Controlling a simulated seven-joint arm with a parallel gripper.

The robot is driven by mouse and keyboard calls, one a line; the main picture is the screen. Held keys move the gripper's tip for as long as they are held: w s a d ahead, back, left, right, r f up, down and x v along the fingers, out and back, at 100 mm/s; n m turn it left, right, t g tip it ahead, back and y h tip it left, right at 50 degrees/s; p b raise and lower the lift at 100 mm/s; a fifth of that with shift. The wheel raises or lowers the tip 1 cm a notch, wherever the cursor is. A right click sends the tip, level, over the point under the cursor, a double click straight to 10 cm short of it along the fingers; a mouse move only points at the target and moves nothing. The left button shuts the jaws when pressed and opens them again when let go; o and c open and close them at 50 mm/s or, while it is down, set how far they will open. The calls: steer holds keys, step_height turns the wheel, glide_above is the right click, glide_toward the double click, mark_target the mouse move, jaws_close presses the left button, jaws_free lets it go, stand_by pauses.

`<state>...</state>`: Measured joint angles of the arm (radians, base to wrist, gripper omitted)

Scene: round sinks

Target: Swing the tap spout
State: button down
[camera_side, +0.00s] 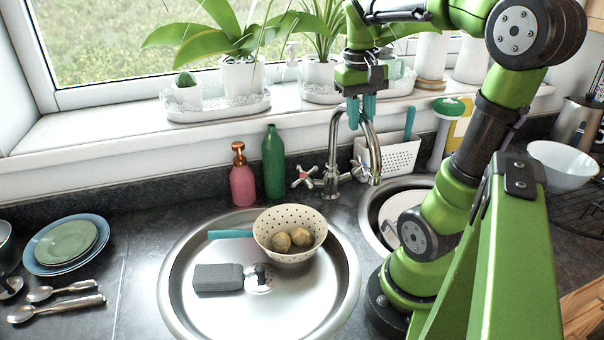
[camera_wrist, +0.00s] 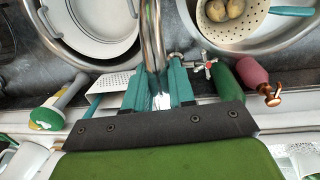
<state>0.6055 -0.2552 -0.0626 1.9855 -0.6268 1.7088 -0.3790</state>
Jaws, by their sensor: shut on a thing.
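The chrome tap (camera_side: 333,135) stands at the back between two round sinks. Its arched spout (camera_side: 374,150) curves over, its outlet near the right sink's left rim. My gripper (camera_side: 361,112) reaches down from above with teal fingers on either side of the spout near its top. In the wrist view, my gripper (camera_wrist: 160,95) is shut on the spout (camera_wrist: 152,45), with a finger on each side. The tap's cross handles (camera_side: 305,175) show at its base; one also shows in the wrist view (camera_wrist: 205,65).
The left sink (camera_side: 185,255) holds a colander (camera_side: 270,225) with potatoes, a grey block (camera_side: 218,277) and a teal handle. The right sink (camera_side: 368,205) holds white dishes. Pink (camera_side: 242,180) and green (camera_side: 273,165) bottles stand left of the tap, a white basket (camera_side: 398,155) right. Plants line the sill.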

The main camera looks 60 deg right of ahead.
steer(key=w+a+m, duration=0.3)
steer(key=w+m, duration=0.7)
steer(key=w, duration=0.1)
steer(key=shift+a+y, duration=0.4)
steer(key=shift+m, duration=0.3)
steer(key=c, duration=0.9)
jaws_free()
steer(key=shift+s, duration=0.1)
steer(key=shift+c, duration=0.2)
step_height(320, 180, up, 12)
steer(key=w, duration=0.1)
